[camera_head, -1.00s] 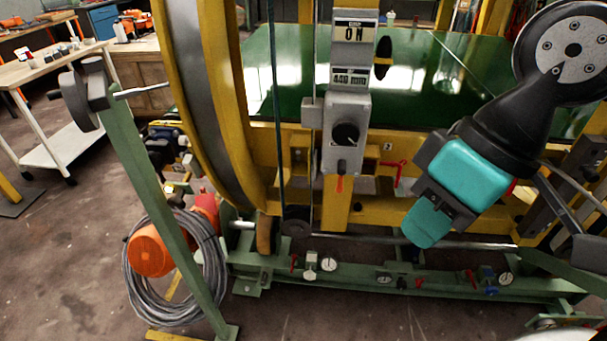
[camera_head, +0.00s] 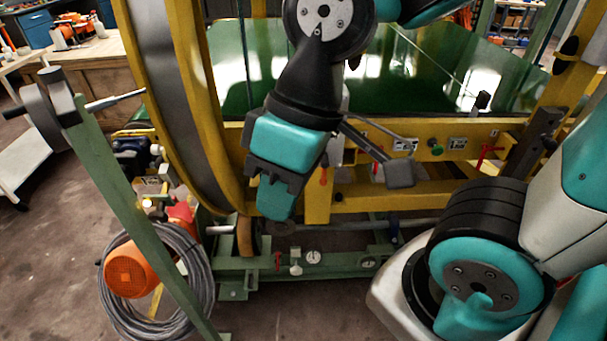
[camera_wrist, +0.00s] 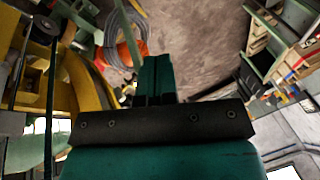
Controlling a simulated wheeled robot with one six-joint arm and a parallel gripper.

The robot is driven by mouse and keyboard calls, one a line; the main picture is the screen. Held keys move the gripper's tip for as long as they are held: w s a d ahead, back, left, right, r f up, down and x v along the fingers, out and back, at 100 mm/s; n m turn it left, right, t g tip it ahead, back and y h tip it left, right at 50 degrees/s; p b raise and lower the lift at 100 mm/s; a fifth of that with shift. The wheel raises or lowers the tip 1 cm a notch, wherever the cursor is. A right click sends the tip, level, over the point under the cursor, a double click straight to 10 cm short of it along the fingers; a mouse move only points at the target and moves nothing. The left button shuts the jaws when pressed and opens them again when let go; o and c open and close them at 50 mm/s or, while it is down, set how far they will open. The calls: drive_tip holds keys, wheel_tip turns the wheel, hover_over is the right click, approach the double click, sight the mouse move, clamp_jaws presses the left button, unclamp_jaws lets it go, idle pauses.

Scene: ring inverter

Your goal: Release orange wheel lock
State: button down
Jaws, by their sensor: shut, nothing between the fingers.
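My gripper (camera_head: 273,198) is teal and black. It hangs in front of the yellow frame, just right of the big ring (camera_head: 190,110), pointing down. Its teal fingers (camera_wrist: 156,75) are together in the wrist view, with nothing between them. Below and left of it in the head view, an orange-brown wheel-like part (camera_head: 244,237) stands under the ring's lower edge, apart from the gripper. I cannot tell for sure whether this is the wheel lock. A red handle (camera_head: 277,262) stands on the green base rail (camera_head: 330,266). Part of the grey control box is hidden behind my arm.
An orange motor (camera_head: 130,270) with coiled grey cable (camera_head: 195,262) lies at the lower left; it also shows in the wrist view (camera_wrist: 130,52). A slanted green post (camera_head: 130,195) stands before it. Another red handle (camera_head: 488,154) is on the yellow frame. Bare floor (camera_head: 45,270) is at the left.

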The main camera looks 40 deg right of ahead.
sight(324, 170)
drive_tip(key=w+d+f+m+t+h+b, duration=0.1)
drive_tip(key=w+d+f+m+h+b, duration=0.3)
drive_tip(key=w+f, duration=0.4)
drive_tip(key=w+d+f+m+t+h+b, duration=0.1)
drive_tip(key=w+d+f+m+h+b, duration=0.3)
drive_tip(key=w, duration=0.9)
drive_tip(key=d+f+m+h, duration=0.3)
drive_tip(key=d+f+m, duration=0.1)
drive_tip(key=shift+w+d+m, duration=0.15)
drive_tip(key=shift+d+m, duration=0.2)
drive_tip(key=shift+m, duration=0.05)
drive_tip(key=d+f, duration=0.8)
drive_tip(key=d, duration=0.1)
drive_tip(key=shift+d, duration=0.2)
